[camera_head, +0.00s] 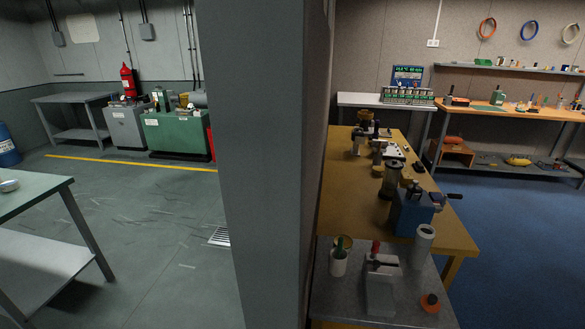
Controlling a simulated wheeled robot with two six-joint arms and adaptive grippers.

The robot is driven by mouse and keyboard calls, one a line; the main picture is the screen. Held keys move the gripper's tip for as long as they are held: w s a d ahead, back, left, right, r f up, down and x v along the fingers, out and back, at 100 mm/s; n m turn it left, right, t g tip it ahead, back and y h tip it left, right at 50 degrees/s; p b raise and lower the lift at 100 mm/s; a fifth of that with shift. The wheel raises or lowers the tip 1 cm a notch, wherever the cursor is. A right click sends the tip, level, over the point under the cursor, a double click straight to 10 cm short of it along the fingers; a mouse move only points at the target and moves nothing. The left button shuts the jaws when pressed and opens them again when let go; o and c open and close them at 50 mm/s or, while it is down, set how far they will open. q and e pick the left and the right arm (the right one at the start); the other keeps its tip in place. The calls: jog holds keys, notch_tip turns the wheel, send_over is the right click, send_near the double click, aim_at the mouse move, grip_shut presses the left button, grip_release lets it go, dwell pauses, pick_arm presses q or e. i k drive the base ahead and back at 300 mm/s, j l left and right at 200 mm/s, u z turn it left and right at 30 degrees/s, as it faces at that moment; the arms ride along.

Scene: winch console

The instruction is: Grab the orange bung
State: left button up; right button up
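In the head view an orange bung (430,302) appears at the lower right, a small orange piece with a dark top. It sits on the grey tabletop (410,318) near its right front corner, to the right of a grey block-like fixture (381,286). It stands apart from the other items. Neither of my grippers shows in this view.
A large grey pillar (270,170) stands in the middle. Blue floor (515,245) is open at right.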

aim_at(430, 302)
jog(key=z, duration=1.3)
